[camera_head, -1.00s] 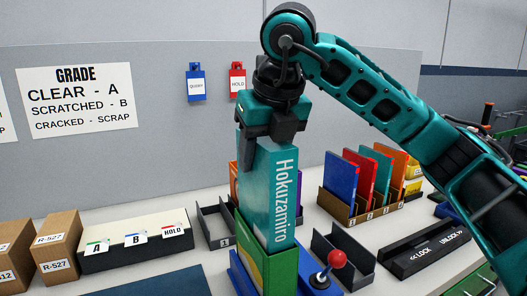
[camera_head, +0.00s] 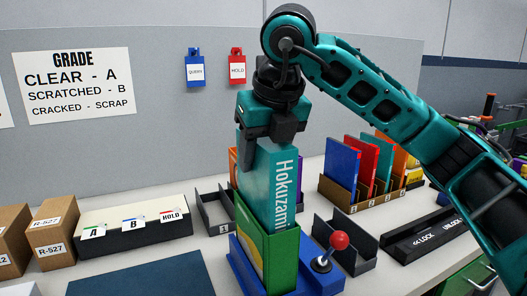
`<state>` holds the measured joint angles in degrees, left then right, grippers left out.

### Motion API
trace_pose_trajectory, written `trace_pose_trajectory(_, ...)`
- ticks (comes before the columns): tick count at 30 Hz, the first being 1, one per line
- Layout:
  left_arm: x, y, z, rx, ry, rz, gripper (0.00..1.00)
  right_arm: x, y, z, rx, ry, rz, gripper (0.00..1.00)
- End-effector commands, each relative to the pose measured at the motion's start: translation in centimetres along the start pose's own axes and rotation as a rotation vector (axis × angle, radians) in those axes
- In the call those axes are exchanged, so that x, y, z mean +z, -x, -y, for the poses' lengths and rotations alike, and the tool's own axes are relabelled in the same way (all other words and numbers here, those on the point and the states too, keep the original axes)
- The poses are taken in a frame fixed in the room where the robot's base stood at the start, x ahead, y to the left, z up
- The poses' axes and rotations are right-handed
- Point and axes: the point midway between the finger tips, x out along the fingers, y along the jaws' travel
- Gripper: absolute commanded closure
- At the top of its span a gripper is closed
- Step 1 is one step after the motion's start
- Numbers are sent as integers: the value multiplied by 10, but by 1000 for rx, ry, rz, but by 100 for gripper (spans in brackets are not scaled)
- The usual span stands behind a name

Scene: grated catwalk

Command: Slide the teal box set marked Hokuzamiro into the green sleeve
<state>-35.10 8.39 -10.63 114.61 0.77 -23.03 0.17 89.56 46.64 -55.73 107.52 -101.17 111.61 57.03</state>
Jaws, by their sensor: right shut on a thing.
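The teal box set (camera_head: 272,185) marked Hokuzamiro stands upright in the middle of the head view. Its lower part is inside the green sleeve (camera_head: 280,262), and the last letters of its name are hidden by the sleeve. The sleeve stands upright in a blue fixture (camera_head: 315,280) with a red-knobbed lever (camera_head: 339,241). My right gripper (camera_head: 268,140) points down and is shut on the top of the teal box set, above the sleeve. My left gripper is not in view.
A rack of coloured cases (camera_head: 365,175) stands behind on the right. An empty dark holder (camera_head: 345,240) is right of the fixture, beside a black lock bar (camera_head: 425,238). A grading box (camera_head: 130,225) and cartons (camera_head: 55,232) stand left. A blue mat (camera_head: 140,278) lies front left.

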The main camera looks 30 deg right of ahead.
Motion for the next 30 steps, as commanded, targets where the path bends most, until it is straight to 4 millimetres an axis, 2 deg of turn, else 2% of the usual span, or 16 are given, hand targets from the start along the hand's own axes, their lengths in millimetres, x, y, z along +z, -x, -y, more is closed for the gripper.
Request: trace_pose_trajectory(30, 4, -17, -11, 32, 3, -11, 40, -16, -38, 0, 1, -1, 3, 100)
